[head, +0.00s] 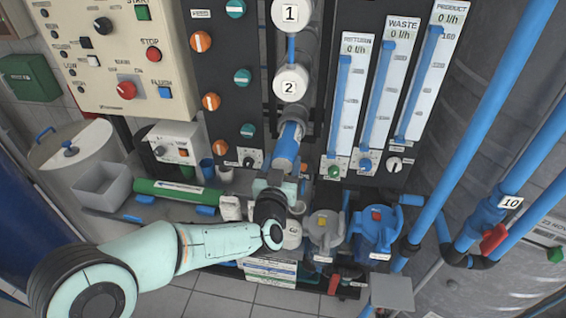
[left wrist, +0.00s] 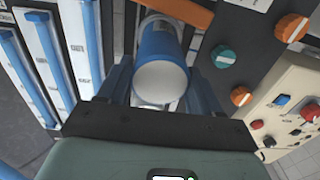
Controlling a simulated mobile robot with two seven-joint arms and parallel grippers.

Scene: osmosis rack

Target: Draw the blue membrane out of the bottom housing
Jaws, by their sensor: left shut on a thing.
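The blue membrane (head: 286,146) is a blue cylinder below the housing caps marked 1 and 2. Its upper end meets the pale bottom housing (head: 298,113); how far it is still inside cannot be told. My left gripper (head: 277,177) is shut on the membrane near its lower end. In the left wrist view the blue membrane (left wrist: 162,42) shows a round white end face towards the camera, between the two dark blue fingers of my left gripper (left wrist: 160,88). A pale rim shows behind it. My right gripper is in neither view.
White caps 1 (head: 290,14) and 2 (head: 291,83) sit above. Flow meters (head: 343,100) stand right, and a panel of orange and teal knobs (head: 240,77) left. Below are a green cylinder (head: 178,191), a grey filter (head: 325,232) and a blue pump (head: 375,232).

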